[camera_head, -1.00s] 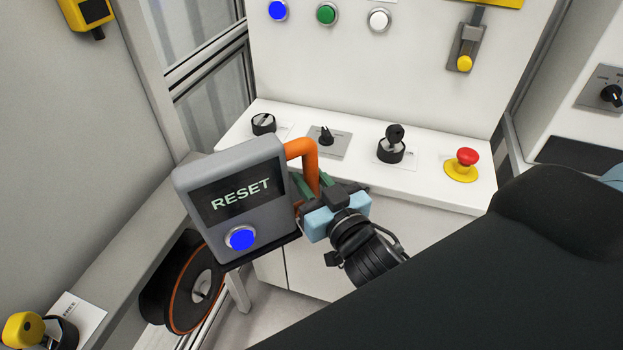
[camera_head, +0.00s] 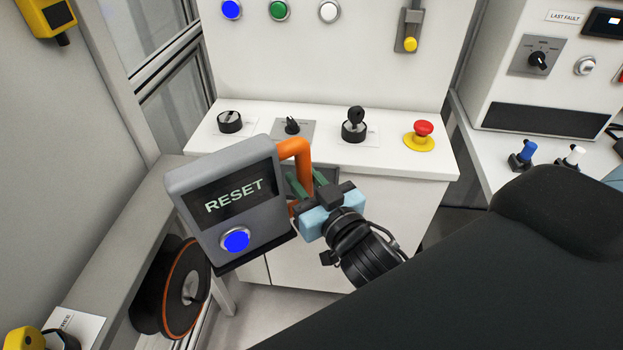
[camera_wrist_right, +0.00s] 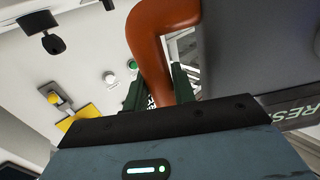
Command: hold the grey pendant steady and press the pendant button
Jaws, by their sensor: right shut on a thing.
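The grey pendant (camera_head: 222,185) has a dark panel reading RESET and an orange handle (camera_head: 303,160) on its right side. The blue pendant button (camera_head: 236,241) sits on its lower face, inside a light ring, with nothing touching it. My right gripper (camera_head: 302,187) is shut on the orange handle and holds the pendant tilted in front of the white console. In the right wrist view the handle (camera_wrist_right: 162,50) passes between the green fingers (camera_wrist_right: 160,90). The pendant's grey side (camera_wrist_right: 250,45) is beside them. My left gripper is not in view.
A white console (camera_head: 390,158) behind carries knobs, a key switch (camera_head: 354,125) and a red emergency stop (camera_head: 423,130). A dark reel (camera_head: 175,290) is at the lower left. A grey ledge (camera_head: 110,230) runs along the left. A second panel (camera_head: 540,60) stands at the right.

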